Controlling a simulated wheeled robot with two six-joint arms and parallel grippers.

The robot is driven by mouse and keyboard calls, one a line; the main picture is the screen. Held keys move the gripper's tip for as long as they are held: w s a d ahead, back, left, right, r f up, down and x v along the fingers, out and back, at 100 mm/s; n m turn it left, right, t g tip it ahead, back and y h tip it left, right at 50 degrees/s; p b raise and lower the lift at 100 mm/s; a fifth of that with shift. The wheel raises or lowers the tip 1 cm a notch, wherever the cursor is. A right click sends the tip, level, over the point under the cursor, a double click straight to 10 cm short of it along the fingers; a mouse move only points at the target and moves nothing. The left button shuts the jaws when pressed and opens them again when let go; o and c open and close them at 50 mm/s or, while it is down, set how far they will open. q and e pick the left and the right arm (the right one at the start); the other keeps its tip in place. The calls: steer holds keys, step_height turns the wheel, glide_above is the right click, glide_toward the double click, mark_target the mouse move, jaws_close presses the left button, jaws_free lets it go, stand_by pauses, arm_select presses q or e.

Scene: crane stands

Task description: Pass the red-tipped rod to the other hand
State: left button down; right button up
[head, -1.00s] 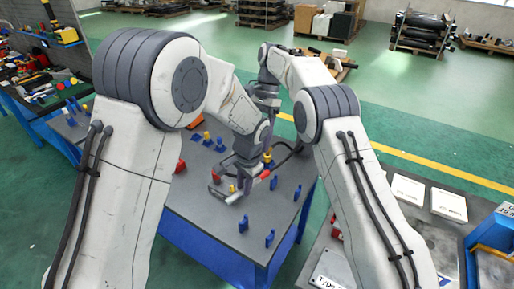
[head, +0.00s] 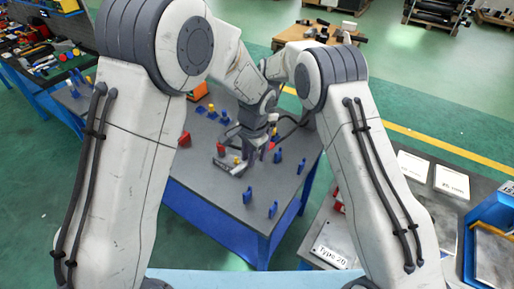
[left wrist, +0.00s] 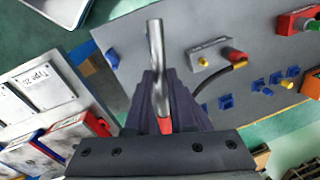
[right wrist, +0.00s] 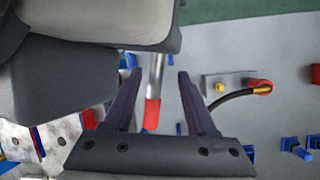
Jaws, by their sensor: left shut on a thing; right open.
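The red-tipped rod (left wrist: 155,45) is a silver bar held in my left gripper (left wrist: 161,80). Its red end (left wrist: 165,125) lies between the fingers, toward the palm. In the right wrist view, the rod (right wrist: 156,75) stands between the spread fingers of my right gripper (right wrist: 159,76), its red end (right wrist: 151,113) toward that palm; a gap shows on both sides. My own arm hides the rod's upper part there. In the head view, my left gripper (head: 250,162) is above the grey table, with a small red bit beside it; my right gripper is hard to make out.
The grey-topped table (head: 215,190) carries several blue stands (head: 247,196) and a grey block with a yellow knob and red plug on a black cable (right wrist: 237,96). A red block (head: 185,139) sits at its left. Another bench with white cards (head: 452,180) is at right.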

jaws_close()
arm_select(q)
steer(key=shift+d, duration=0.1)
arm_select(e)
steer(key=shift+a, duration=0.1)
arm_select(q)
steer(key=shift+d, duration=0.1)
arm_select(e)
steer(key=shift+w+a, duration=0.1)
stand_by(1.0)
arm_select(q)
steer(key=c, duration=0.7)
jaws_free()
